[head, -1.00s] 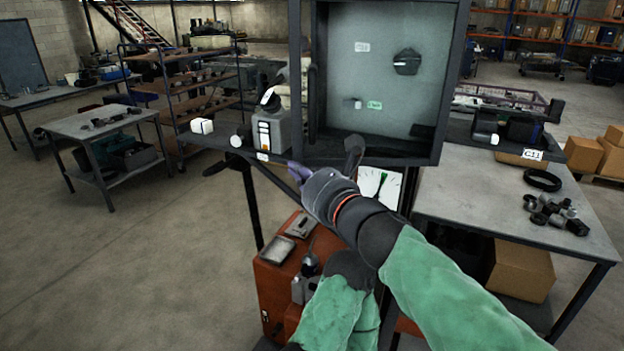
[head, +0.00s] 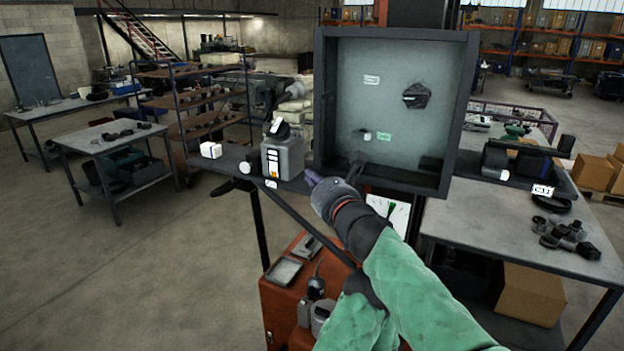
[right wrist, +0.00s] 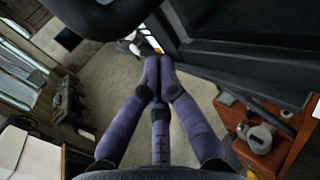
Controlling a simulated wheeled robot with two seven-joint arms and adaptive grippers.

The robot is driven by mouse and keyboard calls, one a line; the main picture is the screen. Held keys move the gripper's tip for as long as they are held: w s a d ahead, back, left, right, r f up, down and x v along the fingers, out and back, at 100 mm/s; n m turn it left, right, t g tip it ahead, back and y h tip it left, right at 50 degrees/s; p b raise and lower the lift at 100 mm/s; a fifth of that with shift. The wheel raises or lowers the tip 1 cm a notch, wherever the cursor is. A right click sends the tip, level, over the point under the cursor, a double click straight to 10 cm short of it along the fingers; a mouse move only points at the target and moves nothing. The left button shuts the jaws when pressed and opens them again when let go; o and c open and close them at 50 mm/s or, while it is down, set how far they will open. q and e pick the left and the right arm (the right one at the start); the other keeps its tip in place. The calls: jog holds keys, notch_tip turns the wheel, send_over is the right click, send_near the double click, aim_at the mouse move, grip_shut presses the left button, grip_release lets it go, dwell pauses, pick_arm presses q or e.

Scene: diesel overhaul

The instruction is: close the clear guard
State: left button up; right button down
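The clear guard appears to be the dark square frame (head: 467,120) around a grey-green face in the head view. A dark knob and small labels show within it. I cannot tell whether its pane is fully closed. A dark handle-like piece (head: 357,166) shows at its lower edge. My right gripper (head: 311,179) is by the frame's lower left corner; contact is not clear. In the right wrist view its purple fingers (right wrist: 158,72) meet at the tips with nothing visible between them. A dark panel (right wrist: 240,60) stands close to their right. My left gripper is not in view.
A grey bottle (head: 284,157) and a white cube (head: 210,150) stand on the narrow shelf left of the frame. An orange cabinet (head: 285,310) is below. A workbench (head: 480,215) with parts stands at right. Open floor lies at left.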

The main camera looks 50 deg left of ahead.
jog(key=shift+w+a+r+p, duration=0.1)
jog(key=shift+w+a+p, duration=0.45)
jog(key=shift+w, duration=0.3)
jog(key=shift+w, duration=0.15)
